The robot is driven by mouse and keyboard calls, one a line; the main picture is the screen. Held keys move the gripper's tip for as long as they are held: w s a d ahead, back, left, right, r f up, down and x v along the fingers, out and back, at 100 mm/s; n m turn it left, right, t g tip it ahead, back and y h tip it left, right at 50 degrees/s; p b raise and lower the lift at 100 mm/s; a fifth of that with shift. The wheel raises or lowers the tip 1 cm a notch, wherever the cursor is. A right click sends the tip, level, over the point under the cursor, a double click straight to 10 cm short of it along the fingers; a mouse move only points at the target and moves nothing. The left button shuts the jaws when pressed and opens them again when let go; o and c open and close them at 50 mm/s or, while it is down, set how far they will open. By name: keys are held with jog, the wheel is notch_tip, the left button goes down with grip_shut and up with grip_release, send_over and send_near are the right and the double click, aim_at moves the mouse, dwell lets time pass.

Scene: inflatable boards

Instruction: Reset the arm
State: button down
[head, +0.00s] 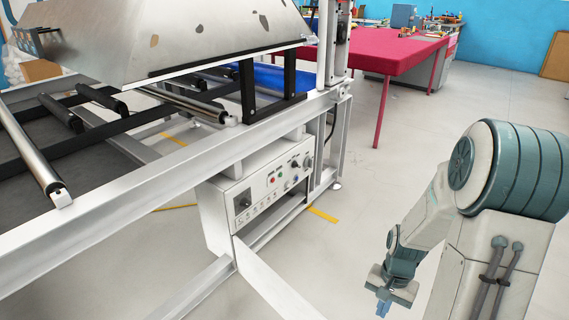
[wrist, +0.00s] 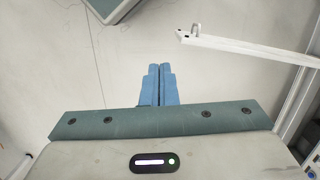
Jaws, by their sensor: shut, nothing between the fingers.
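My gripper (head: 384,308) hangs low at the bottom right of the head view, pointing down over the pale floor. In the wrist view its two blue fingers (wrist: 158,84) are together, with nothing between them. My arm (head: 430,210) is bent, with its upper links at the right side of the head view. The gripper is to the right of the white machine frame and apart from it.
A white metal frame (head: 150,192) with rollers fills the left side. A control box (head: 262,190) with knobs and buttons sits under it. A red-covered table (head: 400,56) stands at the back. The floor (head: 360,190) between frame and arm is clear.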

jog(key=s+a+r+n+t+p, duration=0.1)
jog(key=r+p, duration=0.5)
jog(key=r, duration=0.8)
jog(key=s+a+r+n+t+p, duration=0.2)
jog(key=r+p, duration=0.5)
jog(key=r, duration=0.7)
jog(key=s+a+r+n+t+h+p, duration=0.1)
jog(key=s+a+r+n+p, duration=0.2)
jog(key=r, duration=1.1)
jog(key=s+a+p, duration=0.2)
jog(key=a+p, duration=0.1)
jog(key=p, duration=0.1)
jog(key=shift+s+n, duration=0.3)
jog(key=shift+w, duration=0.1)
